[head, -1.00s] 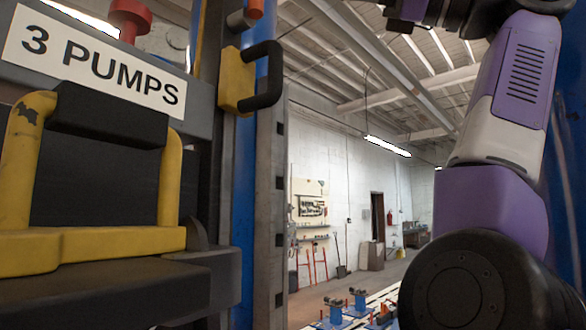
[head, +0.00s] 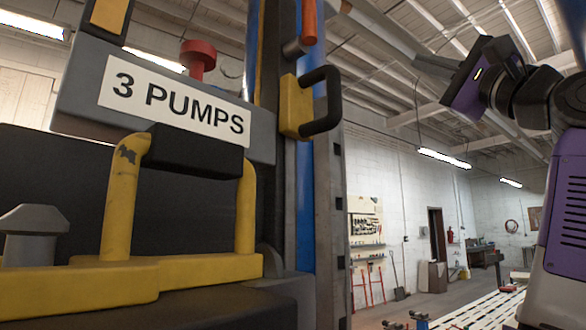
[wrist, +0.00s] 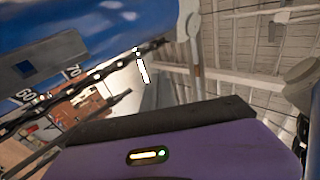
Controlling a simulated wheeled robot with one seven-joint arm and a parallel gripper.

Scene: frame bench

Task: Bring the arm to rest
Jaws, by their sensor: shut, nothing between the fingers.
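My gripper (head: 437,64) is raised at the upper right of the head view, at the end of my purple and white arm (head: 561,225). Its purple housing, with a small lit lamp, also shows along the bottom of the wrist view. The gripper is shut and holds nothing; its fingertips are hard to make out. It is apart from the bench frame on the left.
A grey and yellow press-like frame with a "3 PUMPS" label (head: 174,108) fills the left. A black handle (head: 322,100) juts from its blue-grey post (head: 330,200). A white slatted surface (head: 490,308) lies low right. Open air separates post and arm.

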